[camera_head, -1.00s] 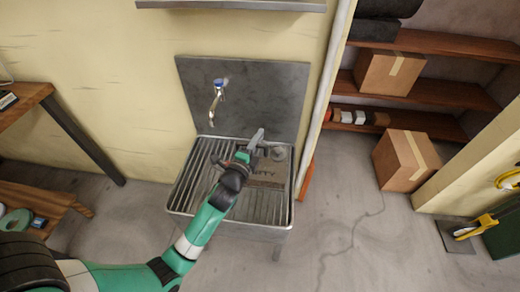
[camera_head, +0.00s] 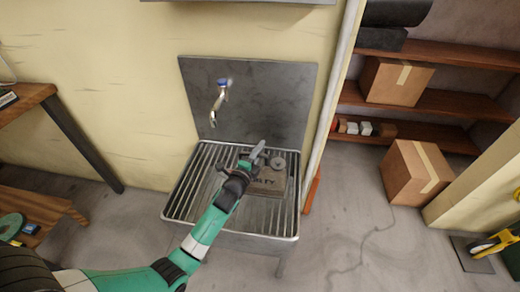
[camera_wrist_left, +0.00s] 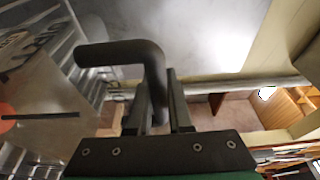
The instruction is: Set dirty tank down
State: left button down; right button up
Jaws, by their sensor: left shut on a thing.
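The dirty tank (camera_head: 270,180) is a grey-brown box with dark lettering, only partly legible. It is at the ribbed metal sink (camera_head: 190,200), right of its middle. I cannot tell whether its underside touches the ribs. My left gripper (camera_head: 254,156) is over the tank's upper left side and hides part of it. In the left wrist view, a dark bent handle (camera_wrist_left: 118,52) runs into the left gripper (camera_wrist_left: 160,88), whose jaws are shut on it. A grey surface with lettering and an orange round part shows at that view's left edge. My right gripper is out of view.
A tap (camera_head: 218,98) sticks out from the dark backsplash (camera_head: 265,95) above the sink. A pale pipe (camera_head: 328,115) runs beside the sink's right. Cardboard boxes (camera_head: 416,172) and shelves stand farther right. The sink's left ribs are bare.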

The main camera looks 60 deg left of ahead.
pick_arm(q)
jog(key=shift+w+r, duration=0.15)
jog(key=shift+r, duration=0.05)
jog(key=c, duration=1.2)
grip_release()
jog(key=shift+f, duration=0.2)
jog(key=o, duration=0.4)
jog(key=shift+a, duration=0.1)
jog(key=shift+c, duration=0.2)
jog(key=shift+r, duration=0.1)
jog(key=shift+r, duration=0.15)
jog(key=p+v, duration=0.2)
jog(key=v, duration=0.3)
jog(key=shift+s+d, duration=0.2)
jog(key=v, duration=0.6)
jog(key=shift+s+d, duration=0.2)
jog(key=shift+s, duration=0.05)
